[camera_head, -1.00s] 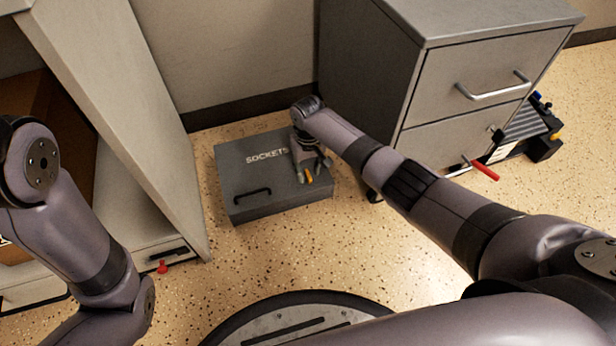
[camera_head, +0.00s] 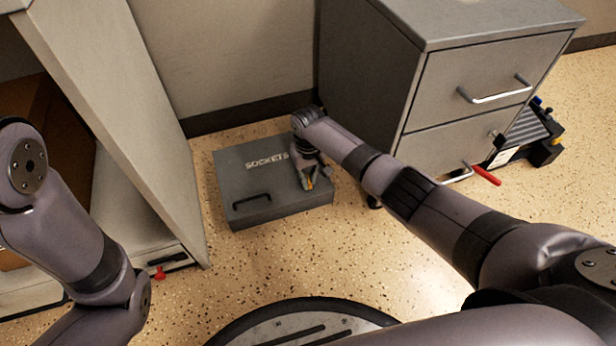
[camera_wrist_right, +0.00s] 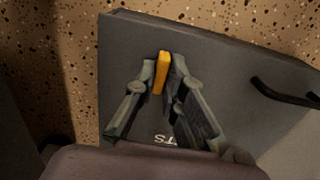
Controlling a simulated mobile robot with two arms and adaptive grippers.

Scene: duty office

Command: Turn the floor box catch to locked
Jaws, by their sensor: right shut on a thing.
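The grey floor box (camera_head: 240,185) marked SOCKETS sits on the speckled floor, with a black handle on its lid. Its catch (camera_wrist_right: 161,73) is a small yellow-orange lever near one edge of the lid; in the head view only a sliver shows (camera_head: 309,184). My right gripper (camera_head: 311,180) points down at the lid's right side. In the right wrist view its two fingers (camera_wrist_right: 160,82) are shut on the catch, one on each side. My left arm shows at the left edge of the head view, but its gripper is out of frame.
A grey drawer cabinet (camera_head: 365,95) stands close behind and right of the box, under my right arm. A pale shelf unit (camera_head: 120,120) stands to the left, with a red knob (camera_head: 159,272) low down.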

